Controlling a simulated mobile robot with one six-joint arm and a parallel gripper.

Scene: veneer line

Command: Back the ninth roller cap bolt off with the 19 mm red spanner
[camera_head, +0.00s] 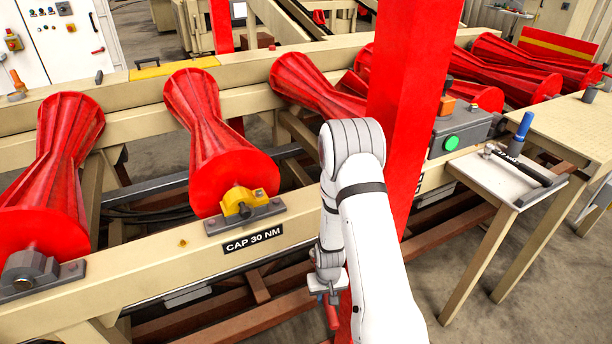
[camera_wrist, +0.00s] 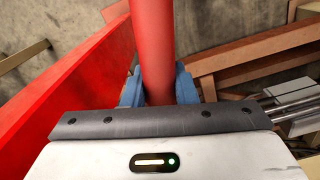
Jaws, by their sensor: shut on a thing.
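My gripper (camera_head: 329,296) is low in front of the beige roller frame, beside the red post. In the wrist view its blue fingers (camera_wrist: 158,90) are shut on a red round handle (camera_wrist: 152,40), which I take for the red spanner. The handle's lower part (camera_head: 332,316) shows in the head view; the spanner's jaw end and any size mark are hidden. A yellow bearing cap (camera_head: 240,203) sits on a grey base at the near end of a red roller, above the label "CAP 30 NM" (camera_head: 254,240). My gripper is apart from it, to its lower right. The bolt's details are too small to tell.
The red post (camera_head: 408,80) stands right behind my arm. Other red rollers (camera_head: 48,165) lie along the frame, one with a grey cap (camera_head: 30,272). A side stand (camera_head: 480,176) at right holds a black-handled tool (camera_head: 518,166) and a blue-topped item (camera_head: 520,132).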

